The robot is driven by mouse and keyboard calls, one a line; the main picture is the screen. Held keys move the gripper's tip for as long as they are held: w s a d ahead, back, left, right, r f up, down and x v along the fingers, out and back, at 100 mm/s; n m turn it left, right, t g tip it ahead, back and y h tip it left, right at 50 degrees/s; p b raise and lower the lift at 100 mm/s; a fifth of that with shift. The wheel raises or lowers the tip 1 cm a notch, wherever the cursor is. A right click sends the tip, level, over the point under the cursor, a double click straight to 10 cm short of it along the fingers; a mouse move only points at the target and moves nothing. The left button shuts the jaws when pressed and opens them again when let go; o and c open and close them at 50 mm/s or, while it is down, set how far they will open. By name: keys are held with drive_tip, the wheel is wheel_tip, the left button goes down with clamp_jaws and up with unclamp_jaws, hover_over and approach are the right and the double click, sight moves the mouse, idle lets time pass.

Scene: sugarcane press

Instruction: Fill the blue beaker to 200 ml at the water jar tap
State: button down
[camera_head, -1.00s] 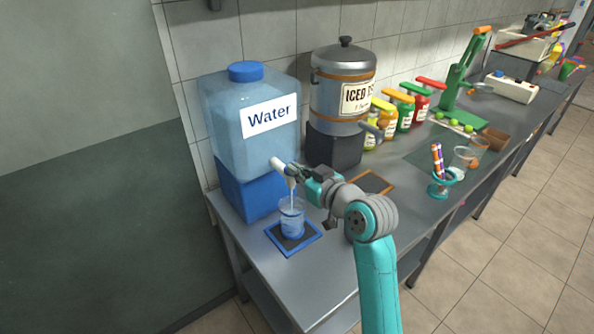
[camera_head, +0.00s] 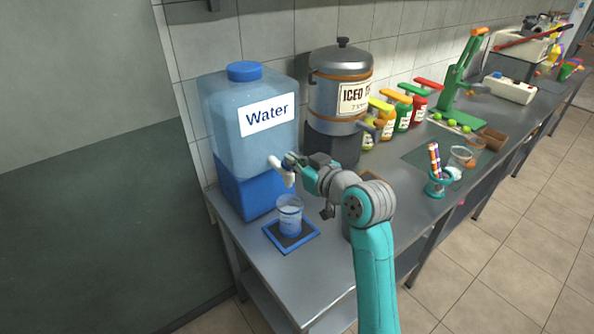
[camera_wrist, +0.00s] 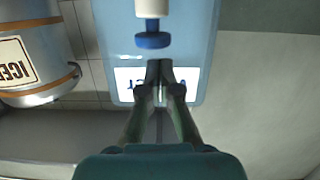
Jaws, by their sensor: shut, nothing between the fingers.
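The water jar (camera_head: 225,120) is a clear blue tank with a "Water" label, standing on a blue block at the left. Its white tap (camera_head: 281,172) points out over the blue beaker (camera_head: 290,217). The beaker stands upright on a blue-rimmed dark mat (camera_head: 271,237) and holds water; its marks are too small to read. No stream can be made out below the tap. My gripper (camera_head: 289,160) is shut and empty beside the tap. In the wrist view my gripper (camera_wrist: 161,88) points at the jar's label, with the white and blue tap (camera_wrist: 152,40) just above the fingertips in the picture.
The iced tea dispenser (camera_head: 338,95) stands just right of the jar, also visible in the wrist view (camera_wrist: 35,60). Several coloured bottles (camera_head: 403,112), a green press (camera_head: 462,80) and a teal holder (camera_head: 437,186) lie further along the counter. Counter before the beaker is clear.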

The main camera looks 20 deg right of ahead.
drive_tip(key=r+v, duration=0.1)
drive_tip(key=v, duration=0.9)
drive_tip(key=shift+r, duration=0.15)
drive_tip(key=shift+s, duration=0.1)
idle(0.3)
drive_tip(key=s+a+f+m+h, duration=0.1)
drive_tip(key=s+f+m+h, duration=0.15)
drive_tip(key=s+f, duration=0.75)
drive_tip(key=s+f+m+h, duration=0.25)
drive_tip(key=s+f, duration=0.45)
drive_tip(key=f, duration=0.6)
drive_tip(key=s+a+f+n, duration=0.1)
drive_tip(key=s, duration=2.5)
drive_tip(key=shift+s+a, duration=0.25)
drive_tip(key=shift+a, duration=0.15)
drive_tip(key=shift+f, duration=0.1)
